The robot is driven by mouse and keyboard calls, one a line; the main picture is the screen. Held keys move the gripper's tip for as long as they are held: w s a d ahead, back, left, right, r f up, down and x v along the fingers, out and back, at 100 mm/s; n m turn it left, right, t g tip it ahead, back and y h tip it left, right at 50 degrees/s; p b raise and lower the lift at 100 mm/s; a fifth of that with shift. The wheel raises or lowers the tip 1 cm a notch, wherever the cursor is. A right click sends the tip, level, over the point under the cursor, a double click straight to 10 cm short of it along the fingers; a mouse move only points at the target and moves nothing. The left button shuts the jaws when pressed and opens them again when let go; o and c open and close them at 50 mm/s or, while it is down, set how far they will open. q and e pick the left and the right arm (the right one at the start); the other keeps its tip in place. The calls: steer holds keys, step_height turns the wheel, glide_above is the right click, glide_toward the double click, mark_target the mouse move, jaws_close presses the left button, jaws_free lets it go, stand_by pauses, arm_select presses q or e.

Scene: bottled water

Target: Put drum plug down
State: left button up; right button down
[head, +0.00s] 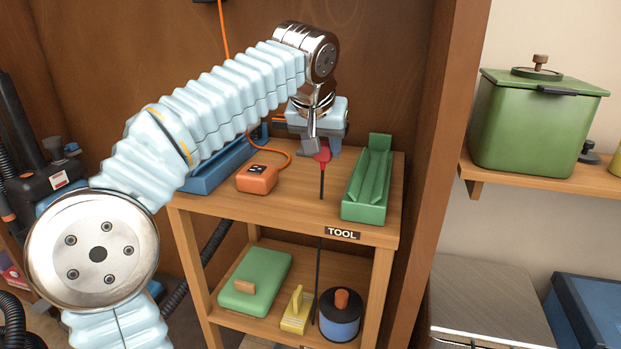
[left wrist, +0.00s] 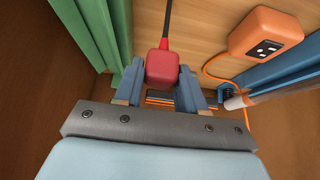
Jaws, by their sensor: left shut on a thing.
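The drum plug appears to be the red piece with a thin black shaft (head: 322,154); no other object in view is clearly a plug. My left gripper (head: 316,146) is shut on its red end above the top shelf of the wooden tool stand. In the left wrist view the red block (left wrist: 162,66) sits between the blue fingertips of my left gripper (left wrist: 160,82). My right gripper is not in view.
On the top shelf (head: 290,205), a green trough (head: 368,190) stands to the right, an orange box with a cord (head: 257,179) to the left, and a blue rail (head: 215,168) behind it. The shelf's front middle is bare. The lower shelf holds a green case (head: 255,280).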

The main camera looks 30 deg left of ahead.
arm_select(q)
steer(key=a+f, duration=0.2)
steer(key=f, duration=0.1)
steer(key=shift+w+a+f, duration=0.2)
steer(key=shift+w+a, duration=0.1)
steer(key=shift+w, duration=0.05)
steer(key=f, duration=0.1)
steer(key=a+f+b, duration=0.1)
steer(key=f, duration=0.1)
steer(key=shift+w+f, duration=0.1)
steer(key=shift+f, duration=0.1)
steer(key=shift+d+f, duration=0.1)
steer(key=shift+f, duration=0.15)
steer(key=shift+f+b, duration=0.55)
steer(key=o, duration=1.1)
